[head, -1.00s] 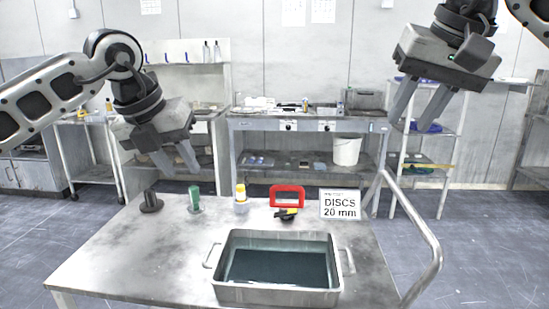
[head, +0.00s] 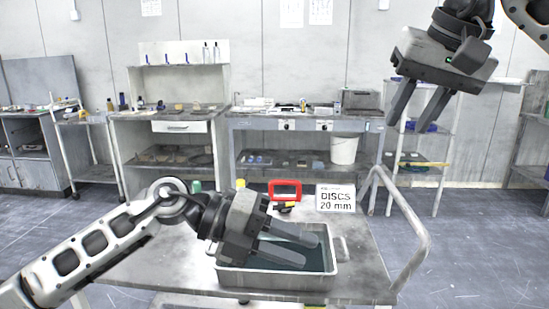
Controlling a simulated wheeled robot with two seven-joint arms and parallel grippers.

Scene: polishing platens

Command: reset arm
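My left gripper (head: 310,250) is low over the metal tray (head: 275,282), its two fingers parted with nothing between them. The fingers point right and slightly down, in front of the dark liquid (head: 318,262); I cannot tell whether they touch it. My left arm comes in from the lower left across the table and hides much of its left part. My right gripper (head: 408,126) is raised at the upper right, well above the table, open and empty, its fingers pointing down.
On the table (head: 370,265) behind the tray are a red frame (head: 285,184), a black and yellow item (head: 285,207) and a "DISCS 20 mm" sign (head: 335,198). Green (head: 197,186) and yellow (head: 240,183) tops show behind my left arm. A metal rail (head: 424,240) bounds the right side.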

